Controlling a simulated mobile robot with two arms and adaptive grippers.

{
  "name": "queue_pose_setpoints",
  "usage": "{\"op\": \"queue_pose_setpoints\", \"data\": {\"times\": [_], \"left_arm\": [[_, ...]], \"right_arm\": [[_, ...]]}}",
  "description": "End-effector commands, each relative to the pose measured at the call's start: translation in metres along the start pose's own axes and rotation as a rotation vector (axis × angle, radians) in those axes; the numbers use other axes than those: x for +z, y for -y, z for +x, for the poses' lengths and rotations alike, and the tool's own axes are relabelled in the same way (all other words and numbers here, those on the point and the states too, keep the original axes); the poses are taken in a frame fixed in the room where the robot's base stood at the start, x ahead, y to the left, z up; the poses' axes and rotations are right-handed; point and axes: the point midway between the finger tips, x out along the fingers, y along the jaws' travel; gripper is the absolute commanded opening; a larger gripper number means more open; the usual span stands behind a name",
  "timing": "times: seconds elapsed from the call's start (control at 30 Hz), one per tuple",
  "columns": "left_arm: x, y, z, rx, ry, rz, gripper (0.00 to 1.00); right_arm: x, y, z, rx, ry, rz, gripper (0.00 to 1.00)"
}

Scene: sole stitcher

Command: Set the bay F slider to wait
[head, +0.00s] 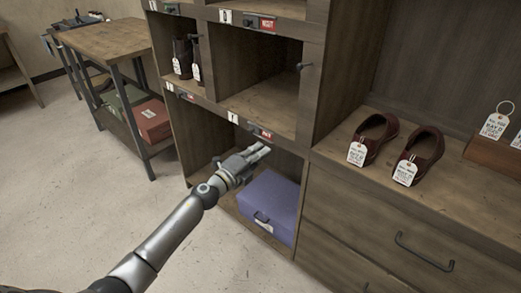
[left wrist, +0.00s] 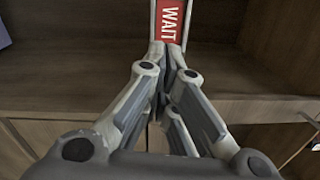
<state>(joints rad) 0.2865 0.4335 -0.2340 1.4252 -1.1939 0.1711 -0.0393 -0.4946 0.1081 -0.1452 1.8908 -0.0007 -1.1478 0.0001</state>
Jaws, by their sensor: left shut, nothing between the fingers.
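The slider (head: 260,131) sits on the shelf edge above the cubby with the purple box, right of a small white letter tag (head: 233,118) that looks like F but is too small to read surely. In the left wrist view a red panel (left wrist: 170,22) reading WAIT shows in a pale frame, just beyond my fingertips. My left gripper (head: 264,150) is shut and empty, its tips just below the slider in the head view. I cannot tell whether the tips touch the slider. My right gripper is out of view.
A purple box (head: 268,206) stands in the cubby below my gripper. Dark red shoes (head: 372,138) with tags rest on the counter at right. A wooden table (head: 110,40) with a red box (head: 153,120) on its lower shelf stands at left. The floor between is clear.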

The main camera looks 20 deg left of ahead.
Motion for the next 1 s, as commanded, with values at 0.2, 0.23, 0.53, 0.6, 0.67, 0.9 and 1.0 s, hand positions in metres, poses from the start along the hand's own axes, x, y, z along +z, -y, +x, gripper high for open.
{"op": "queue_pose_setpoints", "data": {"times": [0.2, 0.23, 0.53, 0.6, 0.67, 0.9, 1.0], "left_arm": [[0.002, 0.0, -0.029, 0.003, 0.002, 0.002, 0.0], [0.002, 0.0, -0.034, 0.003, 0.003, 0.002, 0.0], [0.001, 0.0, -0.077, 0.002, 0.002, 0.002, 0.0], [0.001, 0.0, -0.084, 0.001, 0.001, 0.002, 0.0], [0.001, 0.0, -0.088, 0.001, 0.001, 0.001, 0.0], [0.001, 0.001, -0.094, -0.001, 0.002, 0.001, 0.0], [0.001, 0.001, -0.094, 0.0, 0.002, 0.001, 0.0]], "right_arm": [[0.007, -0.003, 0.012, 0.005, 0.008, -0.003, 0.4], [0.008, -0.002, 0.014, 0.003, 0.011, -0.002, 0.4], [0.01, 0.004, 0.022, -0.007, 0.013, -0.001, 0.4], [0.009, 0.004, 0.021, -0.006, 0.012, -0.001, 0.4], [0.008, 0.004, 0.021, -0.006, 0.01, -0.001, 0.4], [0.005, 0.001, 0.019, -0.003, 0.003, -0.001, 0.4], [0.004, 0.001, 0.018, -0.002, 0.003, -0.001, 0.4]]}}
